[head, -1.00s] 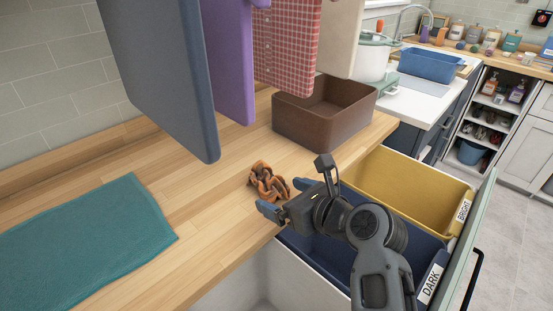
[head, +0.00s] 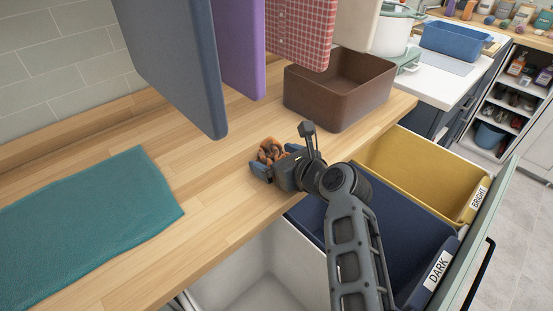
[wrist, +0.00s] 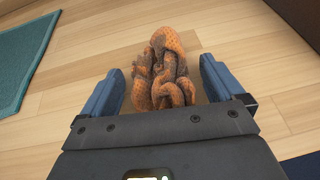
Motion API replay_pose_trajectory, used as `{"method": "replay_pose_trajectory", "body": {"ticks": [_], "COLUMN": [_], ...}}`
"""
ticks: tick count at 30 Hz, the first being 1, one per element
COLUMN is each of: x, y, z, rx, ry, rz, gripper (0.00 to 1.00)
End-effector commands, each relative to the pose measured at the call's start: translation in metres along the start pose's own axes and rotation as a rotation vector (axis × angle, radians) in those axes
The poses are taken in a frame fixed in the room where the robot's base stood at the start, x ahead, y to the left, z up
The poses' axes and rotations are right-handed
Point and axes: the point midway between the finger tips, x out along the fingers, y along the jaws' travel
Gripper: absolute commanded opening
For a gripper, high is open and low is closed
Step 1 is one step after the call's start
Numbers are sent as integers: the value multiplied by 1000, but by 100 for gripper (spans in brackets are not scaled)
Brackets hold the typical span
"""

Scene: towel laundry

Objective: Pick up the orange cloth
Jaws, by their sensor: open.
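The orange cloth (head: 270,151) lies crumpled on the wooden counter near its front edge. My gripper (head: 274,163) is at the cloth, low over the counter, and partly hides it in the head view. In the wrist view the bunched cloth (wrist: 165,72) lies between the two blue fingers of my open gripper (wrist: 160,75). A gap shows on each side of the cloth, wider on the right, and its top reaches past the fingertips.
A teal towel (head: 85,225) lies flat on the counter at left. A brown bin (head: 345,110) stands behind right. Hanging cloths, one blue-grey (head: 175,65), come down over the counter. Below the front edge are the yellow BRIGHT bin (head: 410,170) and navy DARK bin (head: 400,235).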

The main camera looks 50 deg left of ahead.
Motion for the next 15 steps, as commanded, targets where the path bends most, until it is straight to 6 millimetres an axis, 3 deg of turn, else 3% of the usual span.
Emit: {"method": "replay_pose_trajectory", "body": {"ticks": [6, 15], "x": [0, 0], "y": [0, 0], "z": [0, 0], "rx": [1, 1], "ry": [0, 0], "rz": [0, 0], "gripper": [94, 65]}}
